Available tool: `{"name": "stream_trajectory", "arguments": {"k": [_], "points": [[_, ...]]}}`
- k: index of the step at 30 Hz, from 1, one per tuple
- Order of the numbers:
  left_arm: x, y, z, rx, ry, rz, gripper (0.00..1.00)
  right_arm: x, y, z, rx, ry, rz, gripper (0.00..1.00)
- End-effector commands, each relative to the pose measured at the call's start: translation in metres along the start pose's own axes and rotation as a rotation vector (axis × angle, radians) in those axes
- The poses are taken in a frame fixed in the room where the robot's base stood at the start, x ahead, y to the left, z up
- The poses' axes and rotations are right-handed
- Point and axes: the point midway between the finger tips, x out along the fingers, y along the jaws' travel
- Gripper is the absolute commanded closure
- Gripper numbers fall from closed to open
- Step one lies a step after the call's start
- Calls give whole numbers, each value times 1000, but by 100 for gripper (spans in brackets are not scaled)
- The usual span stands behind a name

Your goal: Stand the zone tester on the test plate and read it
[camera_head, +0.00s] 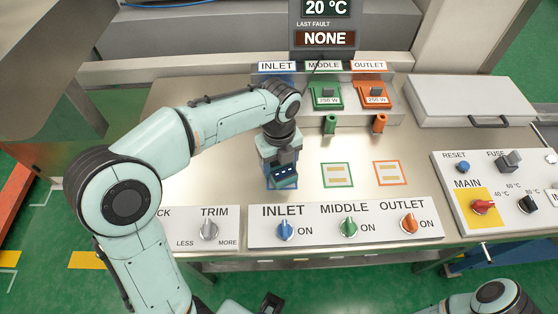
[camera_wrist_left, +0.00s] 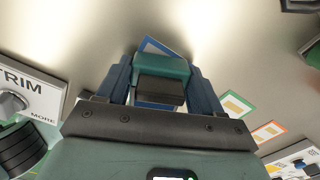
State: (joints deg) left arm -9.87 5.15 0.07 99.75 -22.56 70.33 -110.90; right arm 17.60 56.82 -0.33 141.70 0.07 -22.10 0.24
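My left gripper (camera_head: 283,172) points down over the blue-outlined inlet test plate (camera_wrist_left: 153,45), which it mostly hides. Its two dark blue fingers close on both sides of a teal block with a dark front, seemingly the zone tester (camera_wrist_left: 162,75). In the head view the tester's dark face (camera_head: 284,178) shows small light marks, too small to read. Whether its foot touches the plate I cannot tell. The green-outlined middle plate (camera_head: 337,175) and orange-outlined outlet plate (camera_head: 390,173) lie bare to the right. My right gripper is not in view.
The INLET, MIDDLE and OUTLET knob panel (camera_head: 345,228) is in front of the plates. Green (camera_head: 328,95) and orange (camera_head: 374,95) units stand behind. The display (camera_head: 325,37) reads 20 °C and NONE. A red MAIN switch (camera_head: 481,206) and grey lidded box (camera_head: 470,98) are at right.

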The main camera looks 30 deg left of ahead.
Motion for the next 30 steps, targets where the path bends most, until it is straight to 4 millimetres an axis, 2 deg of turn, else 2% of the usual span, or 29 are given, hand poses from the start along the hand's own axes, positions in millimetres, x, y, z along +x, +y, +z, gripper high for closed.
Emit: {"name": "stream_trajectory", "arguments": {"k": [1, 2, 10, 14, 17, 27, 30], "points": [[1, 0, 0, 0, 0, 1, 18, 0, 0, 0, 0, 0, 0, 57], [0, 0, 0, 0, 0, 1, 9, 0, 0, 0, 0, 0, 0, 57], [0, 0, 0, 0, 1, 1, 9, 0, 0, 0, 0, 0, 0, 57], [-8, 0, 0, 0, 0, 0, 9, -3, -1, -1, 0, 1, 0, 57], [-23, 0, 0, -1, -1, -2, 9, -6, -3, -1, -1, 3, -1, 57], [-96, -1, 0, 0, -2, -4, 9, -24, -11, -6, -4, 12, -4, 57], [-110, -1, 0, 1, -1, -2, 9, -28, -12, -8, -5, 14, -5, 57]]}}
